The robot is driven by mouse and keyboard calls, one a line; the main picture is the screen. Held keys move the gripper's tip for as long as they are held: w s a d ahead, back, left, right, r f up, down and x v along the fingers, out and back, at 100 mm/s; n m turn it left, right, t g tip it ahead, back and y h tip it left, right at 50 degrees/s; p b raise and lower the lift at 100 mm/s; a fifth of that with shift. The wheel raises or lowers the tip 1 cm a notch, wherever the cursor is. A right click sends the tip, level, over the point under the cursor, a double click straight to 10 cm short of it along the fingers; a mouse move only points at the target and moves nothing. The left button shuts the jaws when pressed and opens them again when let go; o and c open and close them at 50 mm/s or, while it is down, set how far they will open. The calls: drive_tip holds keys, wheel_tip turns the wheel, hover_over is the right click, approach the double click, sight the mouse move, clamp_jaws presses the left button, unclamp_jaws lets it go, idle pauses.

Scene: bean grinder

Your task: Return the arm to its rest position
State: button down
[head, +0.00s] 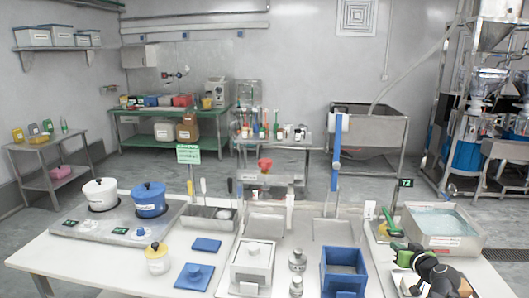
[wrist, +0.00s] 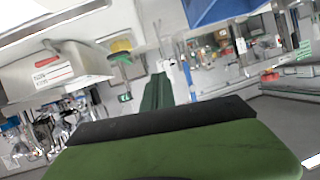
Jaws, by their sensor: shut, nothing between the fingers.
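My gripper (head: 404,253) is at the lower right in the head view, at the end of my black arm, with green fingers. It is above the right part of the white table (head: 100,256), left of my arm's dark joints. In the wrist view my gripper (wrist: 160,112) fills the lower middle, with a broad green finger, a black edge and a narrower green piece beyond. It is shut and I see nothing held. The fingertips' exact contact line is hard to make out.
A water-filled steel tray (head: 466,246) stands close behind my gripper; a green-handled tool (head: 389,221) lies beside it. A blue open bin (head: 344,283) and a white box (head: 252,250) stand to the left. Blue pot (head: 149,202) and white pot (head: 101,194) are far left.

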drive_tip(key=w+a+f+n+g+y, duration=0.1)
drive_tip(key=a+f+n, duration=0.1)
drive_tip(key=a, duration=0.9)
drive_tip(key=w+a+f+n+g+y, duration=0.1)
drive_tip(key=a+f+n+g+y, duration=0.1)
drive_tip(key=a, duration=0.9)
drive_tip(key=w+a+f+n+g+y+p, duration=0.1)
drive_tip(key=a+f+n+g+y, duration=0.1)
drive_tip(key=a, duration=0.9)
drive_tip(key=shift+w+a+f+n, duration=0.2)
drive_tip(key=shift+w+a+n, duration=0.1)
drive_tip(key=shift+w, duration=0.05)
drive_tip(key=s+a+f+g, duration=0.1)
drive_tip(key=a, duration=0.1)
drive_tip(key=s+a+f+g, duration=0.1)
drive_tip(key=s+a, duration=0.1)
drive_tip(key=s+a+f+g, duration=0.2)
drive_tip(key=shift+s+a+n, duration=0.1)
drive_tip(key=shift+a+n, duration=0.2)
drive_tip(key=shift+a, duration=0.05)
drive_tip(key=s+d+f+m+g+h, duration=0.3)
drive_tip(key=s+d+m+g+h, duration=0.1)
drive_tip(key=s, duration=0.5)
drive_tip(key=shift+s+d+f+m+g, duration=0.25)
drive_tip(key=shift+s+d+m+g, duration=0.15)
drive_tip(key=shift+d+m, duration=0.45)
